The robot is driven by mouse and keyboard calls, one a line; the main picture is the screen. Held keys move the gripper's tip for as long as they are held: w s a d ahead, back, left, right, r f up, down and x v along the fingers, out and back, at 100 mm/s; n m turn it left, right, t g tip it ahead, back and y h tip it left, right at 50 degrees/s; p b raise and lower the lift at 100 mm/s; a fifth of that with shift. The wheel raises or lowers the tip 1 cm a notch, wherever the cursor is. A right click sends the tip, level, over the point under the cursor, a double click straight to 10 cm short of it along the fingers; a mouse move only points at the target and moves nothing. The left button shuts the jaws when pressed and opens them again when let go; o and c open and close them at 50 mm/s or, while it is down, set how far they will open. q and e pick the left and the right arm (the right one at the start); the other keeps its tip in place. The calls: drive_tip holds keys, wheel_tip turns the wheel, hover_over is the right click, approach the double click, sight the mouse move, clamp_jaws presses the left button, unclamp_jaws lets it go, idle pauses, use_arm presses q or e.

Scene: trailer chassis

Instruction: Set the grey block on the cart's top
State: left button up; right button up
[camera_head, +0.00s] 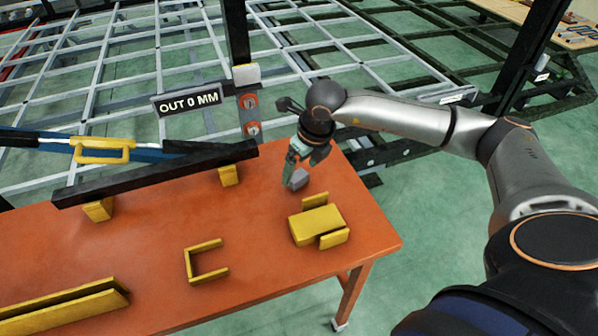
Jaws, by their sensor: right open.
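The cart's top (255,250) is an orange surface on legs, and it fills the lower left and middle. A small grey block (298,179) is at the cart's far right part, just below the fingers of my right gripper (289,172). The gripper points down at the block and is open. One finger hangs at the block's left side. I cannot tell whether the block rests on the top or touches a finger. My left gripper is not in view.
A yellow block in a holder (316,222), a yellow U-shaped bracket (205,262) and a long yellow channel (65,306) are on the cart. A dark bar (155,176) lies across yellow supports. A post with a sign (187,102) and grey chassis frames (110,75) stand behind.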

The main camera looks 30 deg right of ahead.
drive_tip(key=v, duration=0.9)
drive_tip(key=shift+r, duration=0.15)
idle(1.1)
